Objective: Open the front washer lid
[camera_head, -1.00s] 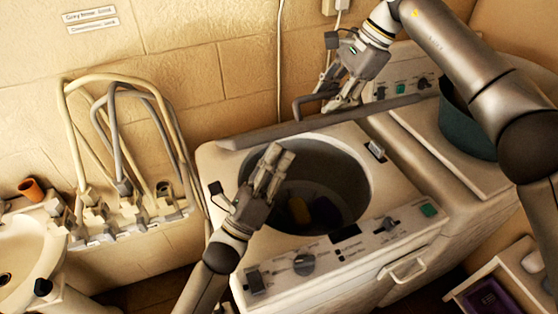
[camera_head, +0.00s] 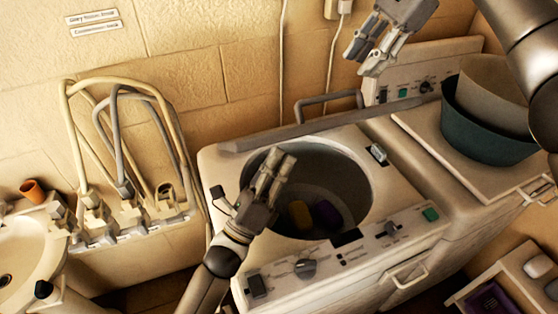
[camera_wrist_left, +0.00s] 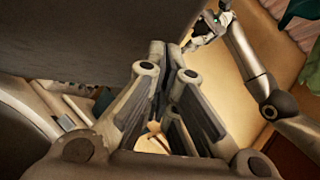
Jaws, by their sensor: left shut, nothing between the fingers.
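The front washer (camera_head: 225,172) stands in the middle of the head view. Its lid (camera_head: 335,123) is raised, seen nearly edge-on behind the round tub opening, with a bar handle (camera_head: 325,97) at its top. The tub (camera_head: 342,172) is uncovered, with a yellow and a purple item inside. My left gripper (camera_head: 280,157) is shut and empty above the left part of the opening, in front of the raised lid. The left wrist view shows its fingers together (camera_wrist_left: 168,50) beside a large grey surface. My right gripper (camera_head: 362,61) looks open and empty, above and right of the handle, apart from it.
A second unit at right carries a teal basin (camera_head: 480,140). Hoses and taps (camera_head: 120,195) line the wall at left, next to a white sink (camera_head: 25,250). A tray with a purple item (camera_head: 488,300) is at lower right.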

